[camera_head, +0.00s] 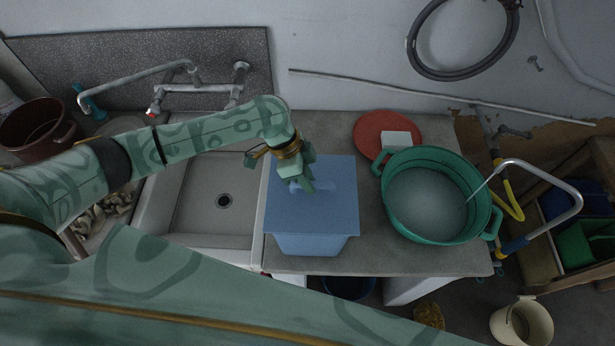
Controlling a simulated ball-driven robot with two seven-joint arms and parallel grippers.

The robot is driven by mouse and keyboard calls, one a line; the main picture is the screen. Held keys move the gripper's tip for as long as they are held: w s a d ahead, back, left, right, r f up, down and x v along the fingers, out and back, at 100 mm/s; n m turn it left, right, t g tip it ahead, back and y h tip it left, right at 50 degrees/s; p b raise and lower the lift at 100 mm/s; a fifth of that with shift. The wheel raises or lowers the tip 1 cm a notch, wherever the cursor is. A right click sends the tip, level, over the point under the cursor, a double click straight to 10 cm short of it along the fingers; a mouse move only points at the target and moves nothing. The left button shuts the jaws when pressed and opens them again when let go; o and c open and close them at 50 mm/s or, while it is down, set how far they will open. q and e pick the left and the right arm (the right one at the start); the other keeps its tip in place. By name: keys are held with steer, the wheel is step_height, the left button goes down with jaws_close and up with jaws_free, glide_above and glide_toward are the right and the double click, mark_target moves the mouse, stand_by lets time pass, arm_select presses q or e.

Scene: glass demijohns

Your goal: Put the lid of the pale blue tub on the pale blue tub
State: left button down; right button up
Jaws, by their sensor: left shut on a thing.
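The pale blue tub (312,246) stands on the grey counter beside the sink, and only its front wall shows. Its flat, square pale blue lid (335,212) is over the tub's top and hides the opening. The lid looks level and lined up with the tub; I cannot tell whether it rests on the rim or is slightly above it. My left gripper (303,187) points down at the middle of the lid and is shut on it, at its raised handle. My right gripper is not in view.
To the right on the counter (425,262) stand a large green basin (393,218) of cloudy liquid, a red round lid (372,127) and a white block (397,140). The sink (205,215) is left, with a tap (205,87) behind my left arm.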

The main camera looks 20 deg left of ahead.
arm_select(q)
steer(key=shift+f, duration=0.15)
stand_by(0.5)
steer(key=c, duration=0.9)
jaws_free()
steer(key=shift+c, duration=0.2)
steer(key=v, duration=0.7)
